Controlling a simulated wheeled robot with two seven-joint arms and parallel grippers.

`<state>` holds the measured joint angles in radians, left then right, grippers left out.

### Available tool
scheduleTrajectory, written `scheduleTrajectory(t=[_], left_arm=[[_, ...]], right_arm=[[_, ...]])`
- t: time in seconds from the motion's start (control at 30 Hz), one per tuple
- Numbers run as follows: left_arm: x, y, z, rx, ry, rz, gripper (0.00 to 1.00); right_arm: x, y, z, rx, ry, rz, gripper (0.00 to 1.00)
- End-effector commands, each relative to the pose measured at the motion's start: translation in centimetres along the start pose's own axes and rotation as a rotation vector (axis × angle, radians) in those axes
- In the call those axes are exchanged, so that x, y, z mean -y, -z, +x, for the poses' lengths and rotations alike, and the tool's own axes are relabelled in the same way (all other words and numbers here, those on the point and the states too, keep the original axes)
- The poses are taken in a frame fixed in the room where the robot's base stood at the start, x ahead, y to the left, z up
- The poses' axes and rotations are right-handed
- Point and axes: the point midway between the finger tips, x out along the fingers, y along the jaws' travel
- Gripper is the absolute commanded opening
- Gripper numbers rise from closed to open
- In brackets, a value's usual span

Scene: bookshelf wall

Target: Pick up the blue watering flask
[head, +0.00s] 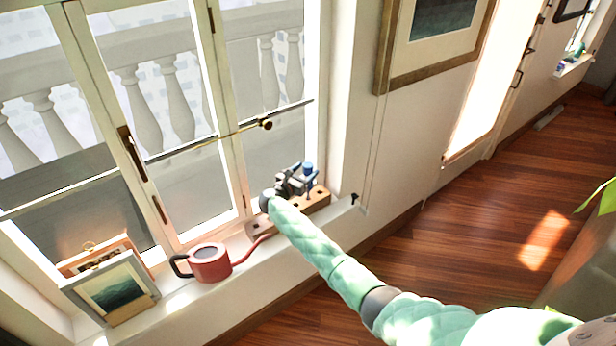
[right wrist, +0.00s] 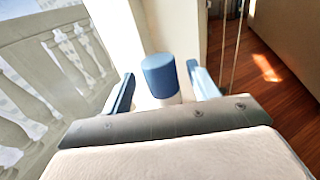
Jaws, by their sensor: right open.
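The blue watering flask (right wrist: 160,75) shows in the right wrist view as a blue cylindrical top with a pale part below it. In the head view its blue top (head: 308,168) shows at the far end of my right gripper (head: 303,180), near the window corner. My right gripper is open, with one blue finger on each side of the flask in the wrist view. I see a gap on each side, and cannot tell whether either finger touches it. The flask's lower part is hidden. My left gripper is not in view.
A wooden block with holes (head: 318,203) lies on the windowsill under my right gripper. A red watering can (head: 210,262) with a dark handle stands to its left. A small framed picture (head: 113,290) leans farther left. The window and wall are close behind.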

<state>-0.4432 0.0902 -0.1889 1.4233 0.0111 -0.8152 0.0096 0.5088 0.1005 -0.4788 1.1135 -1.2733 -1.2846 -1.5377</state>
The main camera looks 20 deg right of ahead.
Motion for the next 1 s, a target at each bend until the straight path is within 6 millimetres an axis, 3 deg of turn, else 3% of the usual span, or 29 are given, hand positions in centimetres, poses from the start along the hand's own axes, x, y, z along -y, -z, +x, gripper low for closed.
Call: scheduleTrajectory(t=[0.2, 0.47, 0.73, 1.0], left_arm=[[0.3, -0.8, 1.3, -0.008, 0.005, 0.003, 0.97], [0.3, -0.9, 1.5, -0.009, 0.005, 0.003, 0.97], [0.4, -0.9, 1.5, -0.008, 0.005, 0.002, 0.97], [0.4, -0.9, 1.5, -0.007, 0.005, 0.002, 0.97]], right_arm=[[0.1, 0.0, 1.9, 0.0, 0.001, -0.001, 0.6], [0.1, 0.1, 2.0, 0.0, 0.0, 0.0, 0.6], [0.1, 0.1, 2.0, 0.0, 0.0, 0.0, 0.11], [0.1, 0.0, 2.0, 0.0, 0.0, 0.0, 0.11]])
